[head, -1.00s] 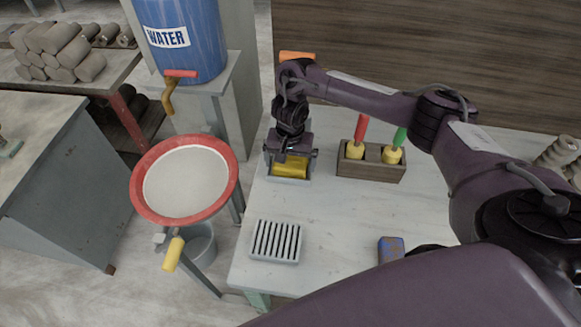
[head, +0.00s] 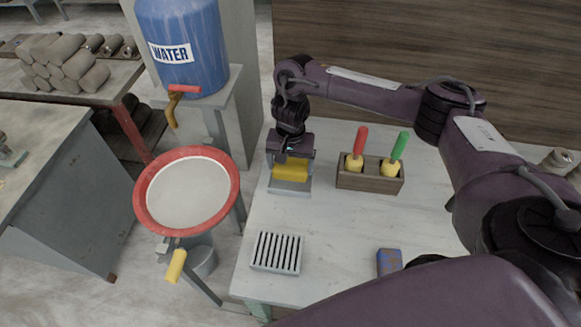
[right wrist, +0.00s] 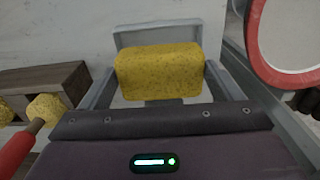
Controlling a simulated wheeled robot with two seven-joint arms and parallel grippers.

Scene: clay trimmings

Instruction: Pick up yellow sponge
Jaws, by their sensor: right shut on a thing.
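The yellow sponge (head: 291,168) is a speckled block between the fingers of my right gripper (head: 291,172), which is shut on it. The sponge is held over a small grey tray (head: 290,187) on the white table, seemingly just clear of it. In the right wrist view the sponge (right wrist: 159,70) sits between the two grey fingers, with the tray (right wrist: 140,36) behind it. My left gripper is out of view.
A wooden holder (head: 368,181) with red-handled and green-handled sponge tools stands right of the gripper. A slotted grey dish (head: 277,253) and a blue block (head: 389,262) lie nearer. A red-rimmed basin (head: 142,208) and a blue water barrel (head: 180,30) stand left.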

